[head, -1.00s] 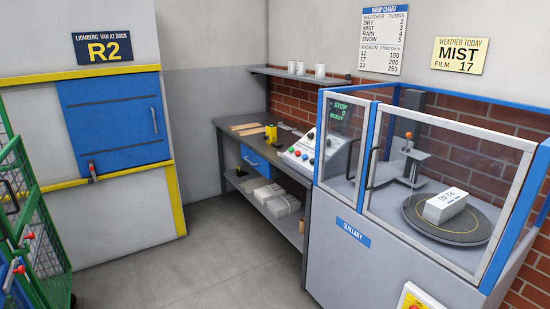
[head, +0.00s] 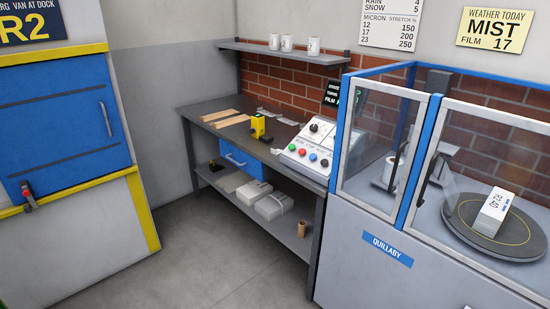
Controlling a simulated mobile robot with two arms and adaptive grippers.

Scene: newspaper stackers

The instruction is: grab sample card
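I cannot make out a sample card for certain. Small flat pale pieces (head: 277,114) lie at the back of the workbench (head: 195,112), too small to identify. Two tan strips (head: 229,119) lie flat at the bench's left, and a yellow-and-black tool (head: 259,127) stands near its front edge. Neither of my grippers shows in the head view.
A control console (head: 312,145) sits at the bench's right end. A glazed wrapping machine (head: 365,245) stands right of it, with a white bundle (head: 495,207) on its turntable (head: 468,222). Mugs stand on the wall shelf (head: 295,52). The floor (head: 205,260) before the bench is clear.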

